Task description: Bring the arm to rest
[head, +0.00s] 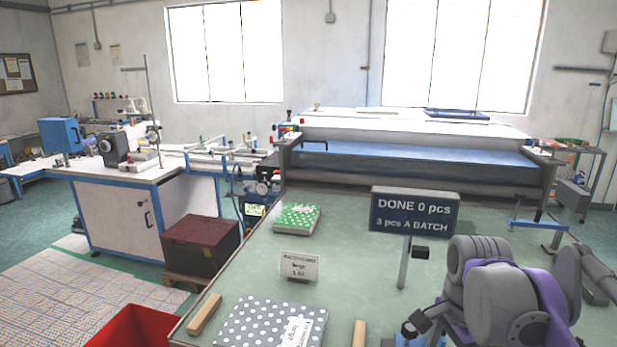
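My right arm shows at the lower right as grey rounded links with purple parts, folded above the right side of the green table (350,235). A dark piece at its lower left end seems to be my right gripper (416,325); its fingers are not clear, and I see nothing held there. My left arm and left gripper are out of view.
A sign (414,212) reading "DONE 0 pcs, 3 pcs A BATCH" stands beside my arm. A green dotted pack (297,218), a small card (299,266), a grey dotted pack (255,322) and wooden bars (205,314) are on the table. A red bin (133,328) is at lower left.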

